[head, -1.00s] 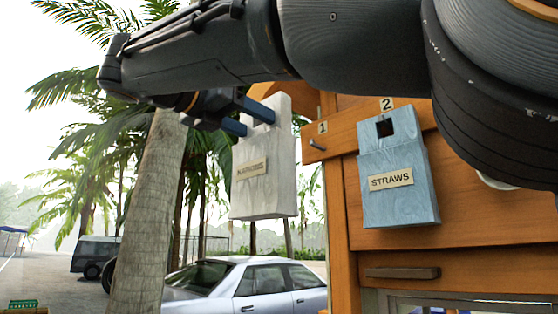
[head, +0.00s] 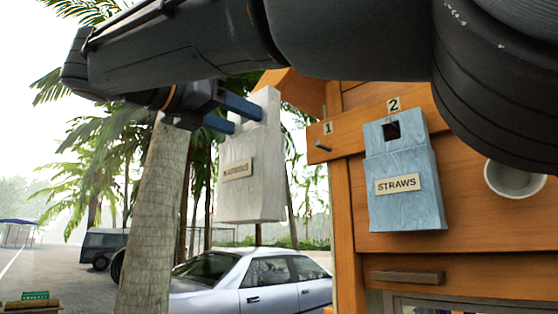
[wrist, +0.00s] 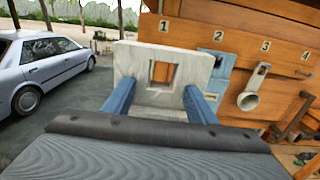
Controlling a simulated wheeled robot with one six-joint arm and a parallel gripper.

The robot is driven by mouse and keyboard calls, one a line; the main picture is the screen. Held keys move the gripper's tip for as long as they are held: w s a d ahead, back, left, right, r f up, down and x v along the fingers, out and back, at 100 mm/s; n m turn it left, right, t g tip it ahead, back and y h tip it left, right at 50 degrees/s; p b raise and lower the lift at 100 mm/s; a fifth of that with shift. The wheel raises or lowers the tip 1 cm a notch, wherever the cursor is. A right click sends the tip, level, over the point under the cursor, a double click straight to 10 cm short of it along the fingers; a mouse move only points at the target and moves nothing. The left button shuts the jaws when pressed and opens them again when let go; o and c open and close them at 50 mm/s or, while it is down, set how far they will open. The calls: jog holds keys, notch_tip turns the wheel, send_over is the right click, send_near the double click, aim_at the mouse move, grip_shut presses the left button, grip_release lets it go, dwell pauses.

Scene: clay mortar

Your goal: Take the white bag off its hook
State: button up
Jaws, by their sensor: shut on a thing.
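The white bag (head: 250,190) looks like a pale, stiff box with a label too blurred to read and a square hole in its upper part. It hangs upright in the air, left of the stall and apart from the empty hook (head: 322,146) under number 1. My gripper (head: 246,116) is shut on the bag's top part. In the wrist view the blue fingers (wrist: 160,98) press on both sides of the bag (wrist: 188,66), around its square hole.
A blue bag (head: 404,190) labelled STRAWS hangs under number 2 on the orange wooden stall (head: 465,215). A white cup-like thing (wrist: 248,100) hangs under number 3. A wooden handle (head: 407,277) juts out below. A silver car (head: 255,283) and palms stand behind.

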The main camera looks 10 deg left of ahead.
jog(key=shift+p+v, duration=1.5)
jog(key=shift+v, duration=0.7)
jog(key=p+v, duration=0.4)
jog(key=v, duration=0.1)
